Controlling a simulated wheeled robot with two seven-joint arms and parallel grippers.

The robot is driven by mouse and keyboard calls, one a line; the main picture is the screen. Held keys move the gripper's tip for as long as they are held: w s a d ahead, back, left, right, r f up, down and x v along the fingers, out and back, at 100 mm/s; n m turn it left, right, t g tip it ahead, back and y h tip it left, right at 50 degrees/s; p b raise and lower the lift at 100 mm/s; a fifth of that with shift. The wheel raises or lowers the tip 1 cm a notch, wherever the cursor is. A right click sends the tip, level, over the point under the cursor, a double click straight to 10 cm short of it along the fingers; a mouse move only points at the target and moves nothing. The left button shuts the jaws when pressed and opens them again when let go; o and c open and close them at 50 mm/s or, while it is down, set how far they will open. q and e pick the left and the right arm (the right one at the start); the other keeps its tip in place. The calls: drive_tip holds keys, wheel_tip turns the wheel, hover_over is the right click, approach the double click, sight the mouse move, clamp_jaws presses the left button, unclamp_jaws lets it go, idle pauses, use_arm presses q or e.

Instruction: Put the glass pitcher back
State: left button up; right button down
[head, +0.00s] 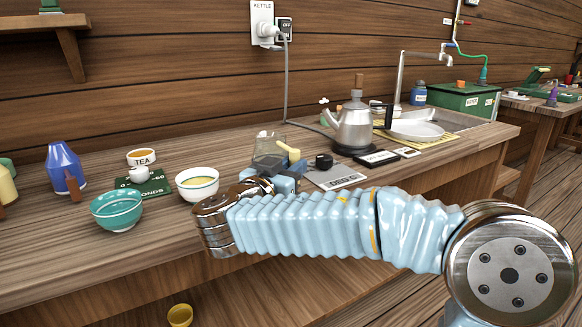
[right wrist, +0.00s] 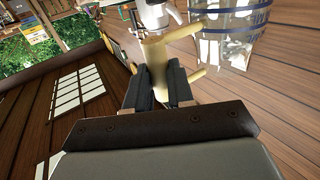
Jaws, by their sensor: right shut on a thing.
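The glass pitcher (head: 268,147) is clear, with a pale wooden handle (head: 291,152). It is just beyond my right gripper (head: 285,182) at the middle of the counter. My right arm hides its lower part, so I cannot tell whether it touches the counter. In the right wrist view, my right gripper (right wrist: 167,88) is shut on the handle (right wrist: 154,62). The pitcher's glass body (right wrist: 230,38) with blue bands shows there at the upper right. My left gripper is not in view.
A scale (head: 335,178), a small black-topped object (head: 324,161) and a steel kettle (head: 354,127) stand to the right. The counter's front left (head: 50,265) is clear.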

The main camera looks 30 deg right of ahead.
drive_tip(key=shift+f+b, duration=0.15)
drive_tip(key=shift+b, duration=0.15)
drive_tip(key=c, duration=1)
unclamp_jaws()
drive_tip(key=b+v, duration=0.2)
drive_tip(key=v, duration=1)
drive_tip(key=shift+b, duration=0.3)
